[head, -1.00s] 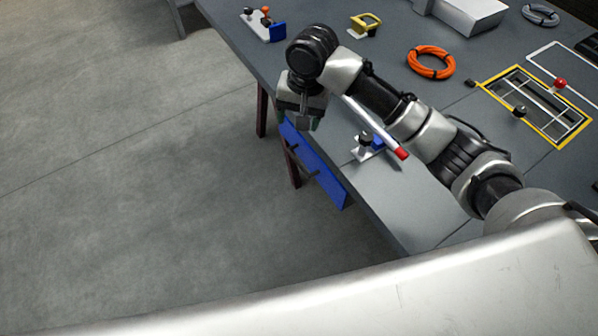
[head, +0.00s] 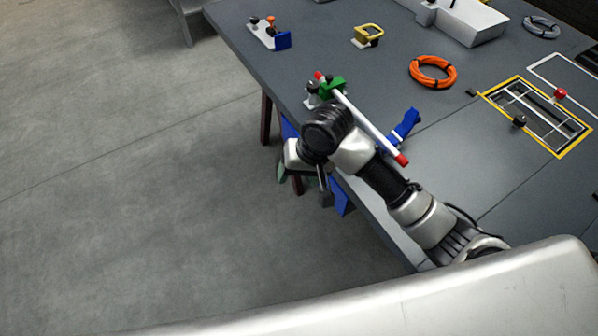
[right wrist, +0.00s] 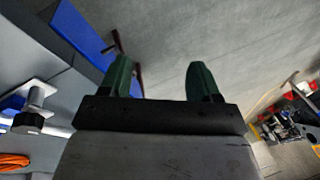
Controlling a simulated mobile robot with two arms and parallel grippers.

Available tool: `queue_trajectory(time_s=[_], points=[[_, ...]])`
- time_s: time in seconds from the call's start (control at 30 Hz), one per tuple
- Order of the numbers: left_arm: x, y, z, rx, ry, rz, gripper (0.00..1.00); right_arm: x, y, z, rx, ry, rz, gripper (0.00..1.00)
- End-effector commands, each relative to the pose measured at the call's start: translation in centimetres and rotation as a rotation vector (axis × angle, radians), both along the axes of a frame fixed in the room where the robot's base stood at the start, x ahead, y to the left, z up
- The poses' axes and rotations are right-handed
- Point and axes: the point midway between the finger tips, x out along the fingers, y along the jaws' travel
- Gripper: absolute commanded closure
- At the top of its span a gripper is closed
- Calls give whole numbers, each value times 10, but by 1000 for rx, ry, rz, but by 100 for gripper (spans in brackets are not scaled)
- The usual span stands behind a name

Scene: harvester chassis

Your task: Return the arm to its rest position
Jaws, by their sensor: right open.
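My right gripper (head: 303,186) is past the table's left edge in the head view, over the floor. In the right wrist view its two green-tipped fingers (right wrist: 160,80) stand apart with nothing between them. The right arm reaches in from the lower right over the table edge. My left gripper does not show. A white rod with red ends (head: 365,128) lies on the table beyond the arm, near a green clamp (head: 331,88) and a blue clamp (head: 405,128). The arm hides part of what lies beneath it.
The grey table (head: 450,140) bears an orange cable coil (head: 432,72), a yellow bracket (head: 368,36), a yellow-edged frame (head: 540,112), a grey coil (head: 541,27) and a blue-and-white fixture (head: 270,34). A blue panel (right wrist: 82,28) hangs at the table's edge. The floor (head: 120,190) on the left is clear.

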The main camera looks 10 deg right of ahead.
Motion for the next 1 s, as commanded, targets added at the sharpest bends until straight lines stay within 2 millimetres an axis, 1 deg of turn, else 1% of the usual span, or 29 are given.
queue_trajectory(time_s=[0.3, 0.37, 0.43, 0.47, 0.57, 0.63, 0.7, 0.8, 1.0], points=[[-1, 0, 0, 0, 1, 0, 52, 0, 0, 0, 0, 1, 0, 37], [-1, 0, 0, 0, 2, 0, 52, -3, 0, -2, 2, -2, 5, 37], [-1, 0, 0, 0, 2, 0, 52, -11, 0, -7, 11, -11, 20, 37], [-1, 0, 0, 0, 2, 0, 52, -16, 0, -10, 17, -21, 31, 37], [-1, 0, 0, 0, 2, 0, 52, -39, -4, -22, 33, -63, 71, 37], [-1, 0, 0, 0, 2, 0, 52, -60, -11, -30, 35, -104, 98, 37], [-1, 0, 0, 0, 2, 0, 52, -80, -23, -37, 19, -146, 116, 37], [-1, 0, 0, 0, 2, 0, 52, -106, -43, -43, -25, -193, 134, 37], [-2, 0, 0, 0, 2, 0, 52, -145, -77, -47, -125, -233, 161, 37]])
